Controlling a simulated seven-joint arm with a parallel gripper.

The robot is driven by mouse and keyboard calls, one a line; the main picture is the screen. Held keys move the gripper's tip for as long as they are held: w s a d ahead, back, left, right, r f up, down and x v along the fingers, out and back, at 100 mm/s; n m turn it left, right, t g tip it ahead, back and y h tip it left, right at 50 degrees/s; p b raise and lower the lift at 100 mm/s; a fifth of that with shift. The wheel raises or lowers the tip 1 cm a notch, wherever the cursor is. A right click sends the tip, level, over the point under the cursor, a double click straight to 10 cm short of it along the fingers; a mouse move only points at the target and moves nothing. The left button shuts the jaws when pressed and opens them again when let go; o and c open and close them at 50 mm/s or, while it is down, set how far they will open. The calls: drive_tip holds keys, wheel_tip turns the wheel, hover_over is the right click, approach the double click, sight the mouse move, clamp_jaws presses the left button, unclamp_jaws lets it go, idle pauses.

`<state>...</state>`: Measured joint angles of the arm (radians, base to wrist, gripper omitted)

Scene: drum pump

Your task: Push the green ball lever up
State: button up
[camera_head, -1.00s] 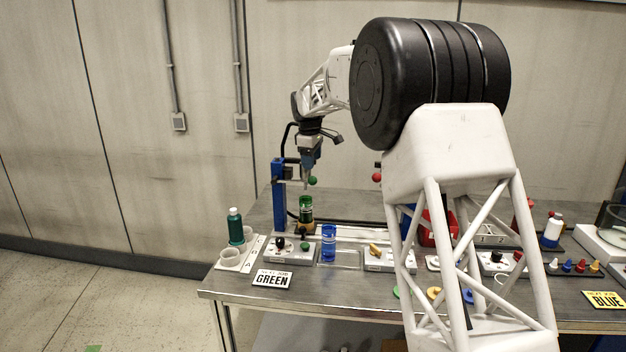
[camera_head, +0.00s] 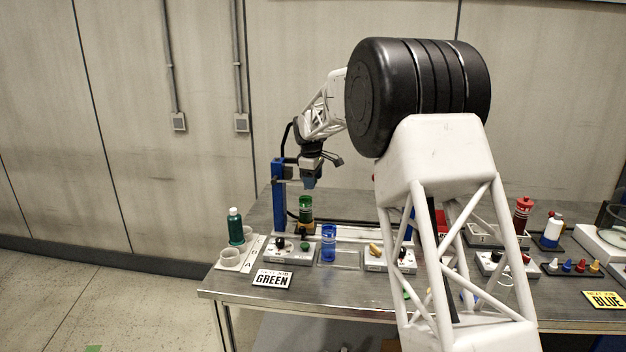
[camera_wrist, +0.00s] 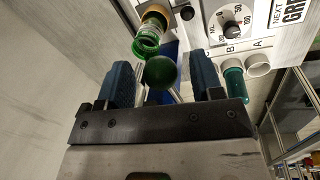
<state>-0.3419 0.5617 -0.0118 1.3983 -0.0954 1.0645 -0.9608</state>
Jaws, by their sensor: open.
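The green ball lever (camera_wrist: 160,72) shows in the wrist view as a dark green ball on a thin metal rod. It lies between the two blue fingers of my gripper (camera_wrist: 162,82), which are apart with space on both sides of the ball. In the head view my gripper (camera_head: 310,183) is at the blue post (camera_head: 279,190), above the green-topped bottle (camera_head: 306,210). The ball is hidden there. In the wrist view the green bottle (camera_wrist: 148,40) is just beyond the ball. Whether the gripper touches the ball or rod cannot be told.
A white dial box (camera_head: 288,252) and a "GREEN" card (camera_head: 271,279) are in front. A teal bottle (camera_head: 235,228) and white cups (camera_head: 229,257) are at left. A blue cylinder (camera_head: 328,243) stands right of the dial box. My arm hides much of the table's right side.

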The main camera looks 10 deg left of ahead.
clamp_jaws()
drive_tip(key=shift+a+r, duration=0.2)
drive_tip(key=shift+r, duration=0.5)
drive_tip(key=shift+a+r, duration=0.2)
drive_tip(key=shift+r, duration=0.45)
drive_tip(key=shift+c, duration=0.8)
unclamp_jaws()
drive_tip(key=shift+o, duration=0.8)
wheel_tip(320, 180, up, 8)
drive_tip(key=s, duration=0.1)
drive_tip(key=shift+f, duration=0.2)
